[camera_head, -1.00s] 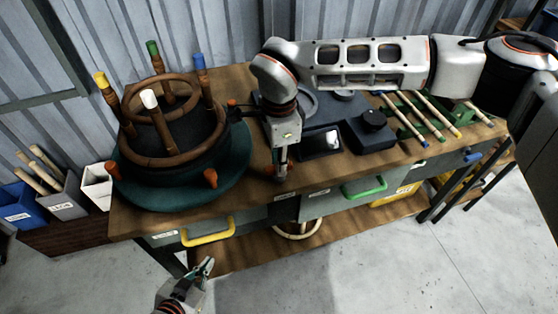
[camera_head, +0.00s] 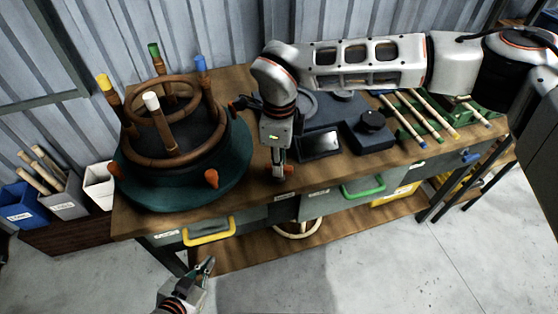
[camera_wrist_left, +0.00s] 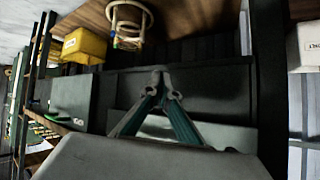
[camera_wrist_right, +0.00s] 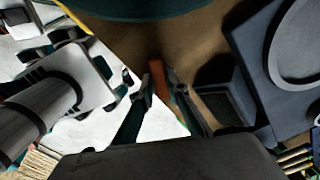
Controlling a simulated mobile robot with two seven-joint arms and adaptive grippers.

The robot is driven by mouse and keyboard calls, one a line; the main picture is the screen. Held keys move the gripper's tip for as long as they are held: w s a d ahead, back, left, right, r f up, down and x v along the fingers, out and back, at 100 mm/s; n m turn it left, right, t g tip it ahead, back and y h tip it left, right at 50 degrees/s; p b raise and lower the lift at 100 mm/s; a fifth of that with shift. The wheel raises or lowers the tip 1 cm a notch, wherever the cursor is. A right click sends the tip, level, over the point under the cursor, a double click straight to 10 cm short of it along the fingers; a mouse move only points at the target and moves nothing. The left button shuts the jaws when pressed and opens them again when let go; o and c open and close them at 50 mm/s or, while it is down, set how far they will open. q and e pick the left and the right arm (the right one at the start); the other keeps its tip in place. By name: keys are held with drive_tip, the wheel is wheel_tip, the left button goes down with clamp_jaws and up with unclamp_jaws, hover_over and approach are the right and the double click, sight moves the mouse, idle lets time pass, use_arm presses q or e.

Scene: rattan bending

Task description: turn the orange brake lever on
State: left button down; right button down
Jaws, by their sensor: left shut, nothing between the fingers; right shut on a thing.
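The orange brake lever (camera_head: 277,171) shows as a small orange patch at the front edge of the bench, right of the green turntable, mostly hidden by my right gripper (camera_head: 281,173). In the right wrist view, orange (camera_wrist_right: 128,76) shows beside the fingers (camera_wrist_right: 164,76), which are shut on the lever. How far the lever is turned cannot be told. My left gripper (camera_head: 207,266) is shut and empty, low in front of the bench near the yellow drawer handle. Its fingertips meet in the left wrist view (camera_wrist_left: 166,86).
The turntable (camera_head: 236,165) carries a dark form with rattan rings (camera_head: 160,110) and coloured posts. A black tablet (camera_head: 320,145) and a dark box with a knob (camera_head: 372,122) lie right of my right gripper. Rattan sticks (camera_head: 427,112) lie farther right. Floor in front is clear.

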drive_tip(key=m, duration=1.2)
drive_tip(key=shift+p, duration=0.35)
drive_tip(key=shift+m, duration=0.3)
drive_tip(key=c, duration=2)
unclamp_jaws()
drive_tip(key=shift+o, duration=0.2)
wheel_tip(320, 180, up, 12)
